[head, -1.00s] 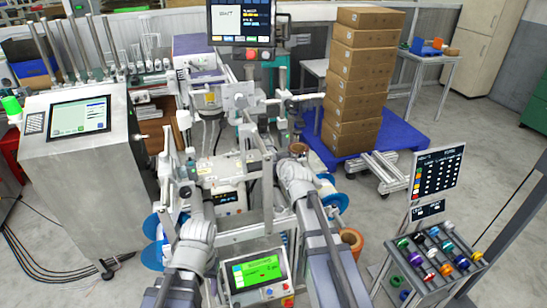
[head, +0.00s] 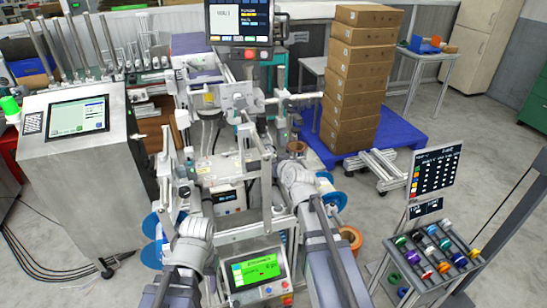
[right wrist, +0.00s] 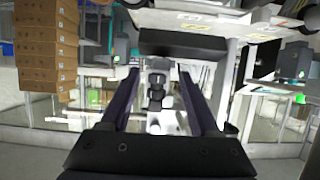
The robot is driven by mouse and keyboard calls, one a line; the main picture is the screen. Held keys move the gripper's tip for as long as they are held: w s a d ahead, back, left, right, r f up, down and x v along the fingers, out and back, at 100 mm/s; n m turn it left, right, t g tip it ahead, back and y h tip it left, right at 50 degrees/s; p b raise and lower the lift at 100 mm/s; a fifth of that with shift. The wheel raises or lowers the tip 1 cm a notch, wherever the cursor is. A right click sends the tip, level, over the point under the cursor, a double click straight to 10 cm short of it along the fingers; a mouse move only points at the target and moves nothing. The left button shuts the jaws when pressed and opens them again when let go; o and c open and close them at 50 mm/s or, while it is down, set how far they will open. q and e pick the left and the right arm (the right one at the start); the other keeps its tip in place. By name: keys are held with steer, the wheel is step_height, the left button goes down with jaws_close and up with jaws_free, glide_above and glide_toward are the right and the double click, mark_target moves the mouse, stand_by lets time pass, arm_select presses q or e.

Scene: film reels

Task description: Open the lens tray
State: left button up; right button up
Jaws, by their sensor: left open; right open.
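I cannot pick out the lens tray with certainty among the white and grey machine parts. The machine (head: 228,172) stands in the middle of the head view, with rails, brackets and a lit panel. My left gripper (head: 184,190) is in front of the machine's left side, small against similar grey parts; it is open. My right arm reaches up to the machine's right side, and its gripper is hard to make out in the head view. In the right wrist view my right gripper (right wrist: 157,88) has two dark fingers apart, with nothing seen held between them. Blurred machine parts lie beyond them.
A steel console (head: 82,165) stands at left. Stacked cartons (head: 352,85) rest on a blue pallet (head: 405,135) behind right. A spool rack (head: 432,252) with a display (head: 434,176) is at front right. Blue reels flank the machine. Grey floor is open beyond the rack.

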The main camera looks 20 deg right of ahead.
arm_select(q)
step_height(320, 180, up, 2)
steer(key=shift+p, duration=0.8)
arm_select(e)
steer(key=v, duration=0.5)
steer(key=shift+s+r, duration=0.1)
steer(key=shift+s, duration=0.1)
